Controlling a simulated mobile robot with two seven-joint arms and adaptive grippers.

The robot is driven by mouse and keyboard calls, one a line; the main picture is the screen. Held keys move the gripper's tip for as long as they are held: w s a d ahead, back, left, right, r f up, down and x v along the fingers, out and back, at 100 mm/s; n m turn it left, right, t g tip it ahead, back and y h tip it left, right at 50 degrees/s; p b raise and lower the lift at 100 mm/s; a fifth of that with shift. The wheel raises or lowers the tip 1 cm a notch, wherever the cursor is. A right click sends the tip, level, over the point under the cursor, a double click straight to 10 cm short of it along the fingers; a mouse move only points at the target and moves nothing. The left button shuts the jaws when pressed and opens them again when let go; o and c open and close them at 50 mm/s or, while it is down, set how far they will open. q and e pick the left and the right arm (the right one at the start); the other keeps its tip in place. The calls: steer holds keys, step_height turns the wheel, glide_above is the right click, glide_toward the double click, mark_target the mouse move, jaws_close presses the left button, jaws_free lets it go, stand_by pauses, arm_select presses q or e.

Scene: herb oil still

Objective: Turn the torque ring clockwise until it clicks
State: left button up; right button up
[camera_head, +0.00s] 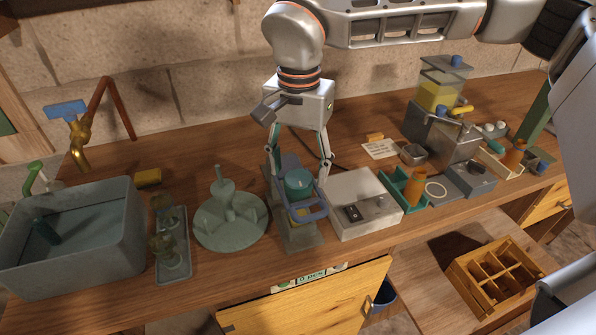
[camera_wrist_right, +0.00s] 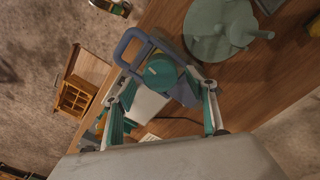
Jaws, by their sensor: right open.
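A grey stand (camera_head: 304,240) on the bench carries a round teal cap (camera_head: 298,184) and a blue loop-shaped handle (camera_head: 308,212) at its front. I cannot tell for sure which of these parts is the torque ring. My right gripper (camera_head: 300,176) points down over the stand, open, with one finger on each side of the teal cap. In the right wrist view the teal cap (camera_wrist_right: 160,73) sits between the fingertips, and the blue handle (camera_wrist_right: 128,48) extends past them. Contact between fingers and cap cannot be made out. My left gripper is not in view.
A round grey-green base with a post (camera_head: 230,222) stands close left of the stand, and a pale box (camera_head: 362,205) close right. A grey basin (camera_head: 75,245) is at far left. A metal press-like machine (camera_head: 440,140) stands right.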

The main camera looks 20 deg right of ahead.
steer(key=shift+f, duration=0.85)
steer(key=c, duration=1.1)
steer(key=shift+m, duration=0.4)
steer(key=m+b, duration=0.1)
steer(key=m, duration=0.2)
steer(key=shift+m, duration=0.4)
steer(key=shift+m+b, duration=0.45)
steer(key=shift+m, duration=1.35)
steer(key=shift+r, duration=0.1)
